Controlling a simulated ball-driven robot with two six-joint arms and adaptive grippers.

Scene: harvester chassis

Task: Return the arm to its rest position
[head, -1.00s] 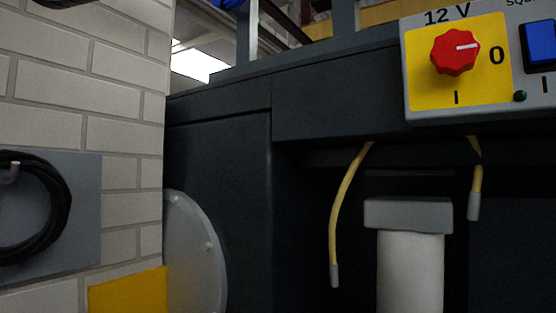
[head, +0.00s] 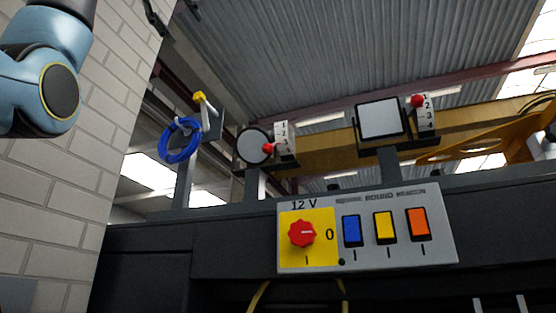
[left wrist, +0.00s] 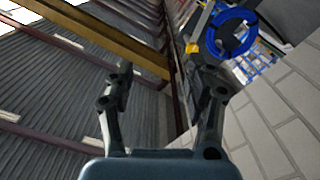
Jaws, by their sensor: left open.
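My left arm (head: 40,75) shows at the top left of the head view as a blue link with a dark round cap, in front of the brick wall. Its gripper is outside that view. In the left wrist view my left gripper (left wrist: 163,72) is open, with two dark fingers spread apart and nothing between them. Behind the fingers are the roof and a beam. A blue ring (left wrist: 231,33) shows beyond the right-hand finger; the distance to it cannot be told. My right gripper is in neither view.
The white brick wall (head: 65,205) stands at the left. The blue ring (head: 180,140) hangs on a post with a yellow-knobbed lever (head: 200,98). A 12 V panel (head: 445,240) with a red knob (head: 301,234) and rocker switches is on the dark chassis. Round and square heads stand above it.

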